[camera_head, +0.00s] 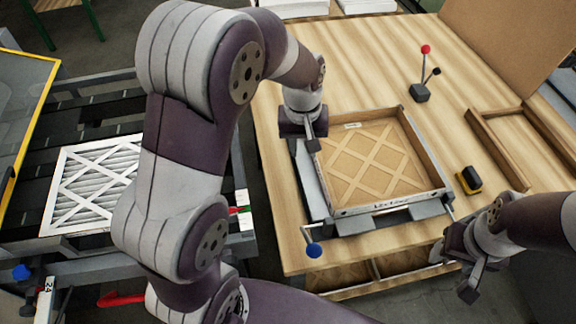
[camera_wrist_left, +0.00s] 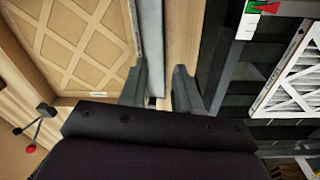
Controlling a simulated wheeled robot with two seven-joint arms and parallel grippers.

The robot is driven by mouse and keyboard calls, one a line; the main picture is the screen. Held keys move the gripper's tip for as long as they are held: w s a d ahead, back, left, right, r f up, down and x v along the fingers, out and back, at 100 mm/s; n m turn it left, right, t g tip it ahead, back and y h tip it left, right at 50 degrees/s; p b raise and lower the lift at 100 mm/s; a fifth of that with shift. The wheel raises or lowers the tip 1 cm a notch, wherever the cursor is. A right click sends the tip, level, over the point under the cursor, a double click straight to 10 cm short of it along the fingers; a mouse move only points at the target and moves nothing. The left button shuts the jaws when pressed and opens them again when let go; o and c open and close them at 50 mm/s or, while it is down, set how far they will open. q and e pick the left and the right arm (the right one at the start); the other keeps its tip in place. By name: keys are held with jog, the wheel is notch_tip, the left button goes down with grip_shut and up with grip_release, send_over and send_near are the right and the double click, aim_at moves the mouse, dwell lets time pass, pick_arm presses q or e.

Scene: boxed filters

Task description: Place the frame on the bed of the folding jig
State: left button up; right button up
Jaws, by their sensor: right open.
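A brown cardboard frame with a diamond lattice (camera_head: 372,160) lies flat, with raised walls around it, on the folding jig (camera_head: 313,190) on the wooden table. Its lattice also shows in the left wrist view (camera_wrist_left: 70,35). My left gripper (camera_head: 311,142) is at the far left corner of the jig. In the left wrist view its fingers (camera_wrist_left: 160,90) are apart, with a grey bar of the jig (camera_wrist_left: 151,40) running between them. I cannot tell whether they touch it. My right gripper (camera_head: 466,278) is open and empty at the table's front right edge. The bed is mostly hidden under the frame.
A white pleated filter (camera_head: 95,185) lies on a dark conveyor at left. A blue-knobbed lever (camera_head: 313,250) sticks out at the jig's front. A red-knobbed stand (camera_head: 421,92), a yellow-black tool (camera_head: 469,180) and a wooden tray (camera_head: 490,145) are on the table. More lattice frames sit below the tabletop.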

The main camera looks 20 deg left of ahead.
pick_arm(q)
jog(key=s+a+f+m, duration=0.2)
jog(key=s+m, duration=0.2)
jog(key=s, duration=0.9)
jog(key=shift+t, duration=0.3)
pick_arm(e)
jog(key=shift+s, duration=0.1)
pick_arm(q)
notch_tip(320, 180, down, 4)
jog(key=b, duration=0.3)
jog(key=shift+s+r+b, duration=0.1)
jog(key=shift+r+b, duration=0.05)
jog(key=shift+b, duration=0.25)
pick_arm(e)
notch_tip(320, 180, down, 4)
jog(key=shift+s+r, duration=0.1)
jog(key=shift+r, duration=0.1)
